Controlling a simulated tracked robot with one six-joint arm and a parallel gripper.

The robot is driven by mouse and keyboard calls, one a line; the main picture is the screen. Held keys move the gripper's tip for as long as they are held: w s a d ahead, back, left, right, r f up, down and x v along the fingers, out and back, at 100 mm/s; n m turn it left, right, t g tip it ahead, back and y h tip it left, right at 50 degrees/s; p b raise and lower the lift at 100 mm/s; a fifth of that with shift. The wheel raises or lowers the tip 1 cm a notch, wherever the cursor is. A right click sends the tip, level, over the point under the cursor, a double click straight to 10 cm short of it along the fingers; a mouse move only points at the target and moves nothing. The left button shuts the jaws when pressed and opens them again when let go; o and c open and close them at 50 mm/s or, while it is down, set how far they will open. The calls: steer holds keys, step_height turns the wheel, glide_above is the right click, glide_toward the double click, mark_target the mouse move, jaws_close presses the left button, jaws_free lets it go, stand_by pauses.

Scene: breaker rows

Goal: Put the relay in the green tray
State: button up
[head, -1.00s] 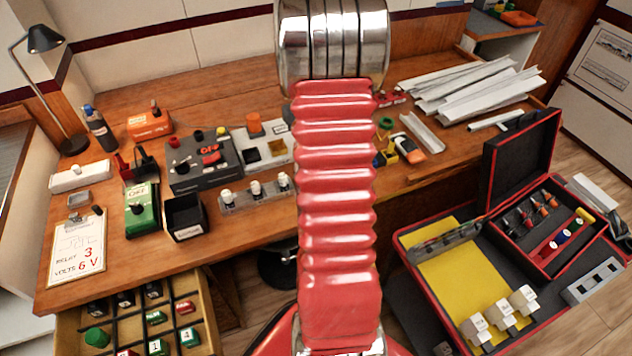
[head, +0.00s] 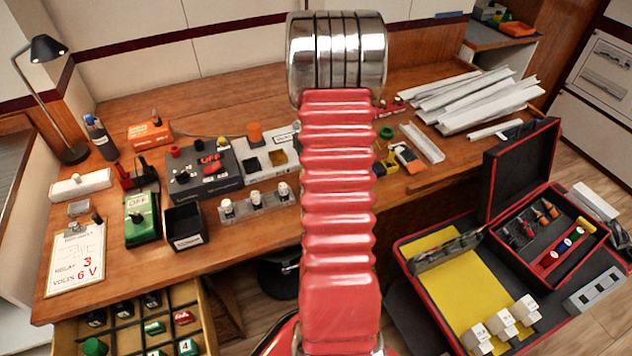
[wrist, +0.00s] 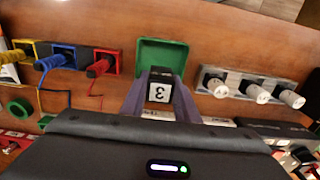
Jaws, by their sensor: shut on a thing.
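My gripper (wrist: 159,98) shows in the wrist view, its two purple-grey fingers shut on the relay (wrist: 159,90). The relay is a small black block with a white label bearing a 3, seen upside down. The green tray (wrist: 164,45) is open and lies just beyond the relay, on the wooden bench. The relay overlaps the tray's near part in the picture; I cannot tell whether it is above the tray or inside its rim. In the head view my arm hides the gripper, the relay and the tray.
In the wrist view, red (wrist: 100,62), blue (wrist: 55,60) and yellow (wrist: 17,52) wire holders stand left of the tray. A grey strip with white knobs (wrist: 250,90) lies to the right. In the head view a card (head: 78,258) reads relay 3, volts 6 V. An open drawer (head: 200,300) holds several relays.

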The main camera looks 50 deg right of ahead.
steer(key=shift+f, duration=0.15)
steer(key=shift+f, duration=1.85)
steer(key=shift+f, duration=0.1)
steer(key=o, duration=0.8)
step_height(320, 180, up, 12)
